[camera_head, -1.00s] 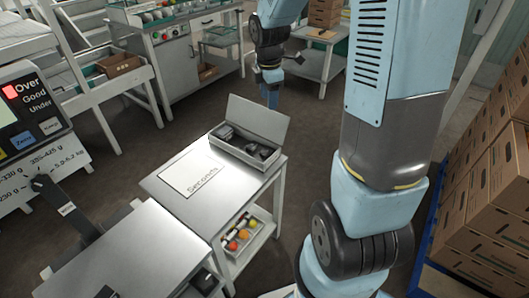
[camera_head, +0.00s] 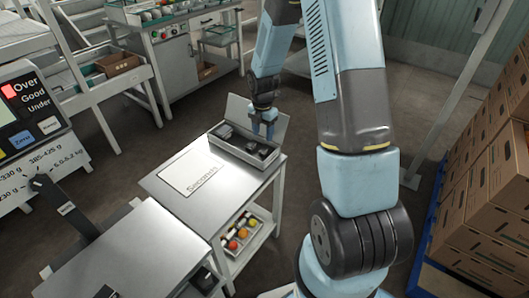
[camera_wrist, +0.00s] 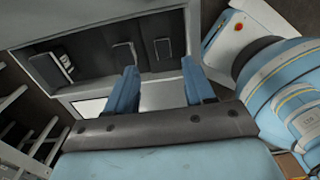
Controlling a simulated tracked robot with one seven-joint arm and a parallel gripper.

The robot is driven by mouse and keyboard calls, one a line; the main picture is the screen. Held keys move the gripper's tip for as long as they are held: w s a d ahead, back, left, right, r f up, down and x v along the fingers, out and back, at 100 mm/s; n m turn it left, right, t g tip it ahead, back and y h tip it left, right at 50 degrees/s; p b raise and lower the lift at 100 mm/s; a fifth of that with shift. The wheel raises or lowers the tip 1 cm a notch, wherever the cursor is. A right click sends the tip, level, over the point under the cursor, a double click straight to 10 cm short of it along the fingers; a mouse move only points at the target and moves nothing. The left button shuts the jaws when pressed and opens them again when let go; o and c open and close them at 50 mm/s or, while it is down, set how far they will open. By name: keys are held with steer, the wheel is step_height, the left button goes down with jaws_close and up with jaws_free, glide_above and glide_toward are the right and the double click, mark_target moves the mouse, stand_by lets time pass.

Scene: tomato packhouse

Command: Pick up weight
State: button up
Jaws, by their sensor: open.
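An open grey box (camera_head: 238,157) stands at the back of the small steel table, its lid raised behind it. Dark weights lie inside: one at the left end (camera_head: 224,132) and smaller ones toward the right (camera_head: 251,146). My gripper (camera_head: 264,133) is above the right part of the box, empty. In the wrist view the gripper (camera_wrist: 159,68) is open, its two blue fingers apart. Beyond the fingertips, the box shows a large weight (camera_wrist: 45,70) with marks, a smaller weight (camera_wrist: 122,55) and another weight (camera_wrist: 162,48). Some of the box interior is hidden.
A "Seconds" sheet (camera_head: 195,174) lies on the table left of the box. A tray of colored tomatoes (camera_head: 240,234) sits on the shelf below. A scale display (camera_head: 25,110) stands at left; stacked cartons (camera_head: 490,190) stand at right.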

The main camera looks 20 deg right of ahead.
mark_target(263, 149)
steer(key=shift+s+f, duration=0.2)
steer(key=shift+f, duration=3.65)
steer(key=shift+c, duration=0.2)
jaws_close()
